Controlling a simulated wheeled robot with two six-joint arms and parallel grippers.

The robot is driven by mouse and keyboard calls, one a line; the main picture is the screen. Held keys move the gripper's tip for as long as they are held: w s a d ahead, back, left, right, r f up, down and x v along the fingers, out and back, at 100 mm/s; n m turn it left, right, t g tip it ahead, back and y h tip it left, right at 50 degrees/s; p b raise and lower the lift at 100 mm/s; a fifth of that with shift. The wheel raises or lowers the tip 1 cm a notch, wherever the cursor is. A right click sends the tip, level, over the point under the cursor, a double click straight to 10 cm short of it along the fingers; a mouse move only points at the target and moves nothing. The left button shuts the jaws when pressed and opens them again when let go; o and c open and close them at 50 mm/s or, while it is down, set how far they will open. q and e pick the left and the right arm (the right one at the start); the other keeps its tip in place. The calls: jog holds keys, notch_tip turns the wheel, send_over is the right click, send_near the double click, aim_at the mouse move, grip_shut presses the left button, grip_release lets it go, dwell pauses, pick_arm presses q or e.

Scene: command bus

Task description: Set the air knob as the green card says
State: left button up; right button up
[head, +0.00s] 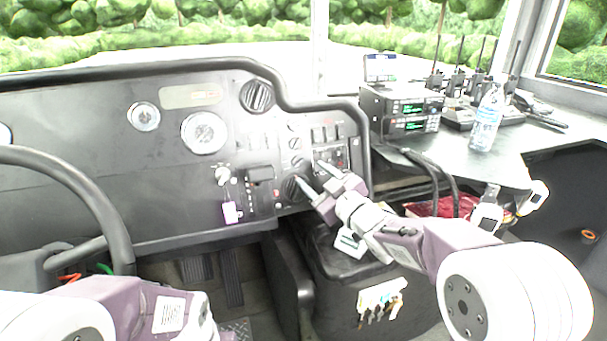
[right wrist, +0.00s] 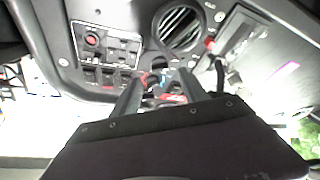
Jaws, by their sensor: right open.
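My right gripper (head: 312,174) is open at the right part of the dashboard, its two fingers reaching toward the panel above a round slatted vent (head: 291,188). The right wrist view shows the fingers (right wrist: 160,90) apart, with a small dial with blue and red marks (right wrist: 160,76) beyond and between them. I cannot tell whether they touch it. Small round knobs (head: 295,144) sit above the gripper in the head view; which one is the air knob is unclear. I cannot make out a green card. My left arm shows at the lower left, its gripper out of view.
A switch panel with a red button (right wrist: 92,40) lies beside the vent. A tag (head: 231,212) hangs from the dashboard. The steering wheel (head: 105,200) stands at left. Radios (head: 402,108) and a water bottle (head: 487,118) stand on the right counter, with black cables (head: 440,172) below.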

aim_at(300, 165)
jog(key=b+x, duration=0.1)
jog(key=x, duration=0.4)
jog(key=shift+w+a, duration=0.2)
jog(key=shift+w, duration=0.15)
grip_shut()
jog(key=shift+f, duration=0.1)
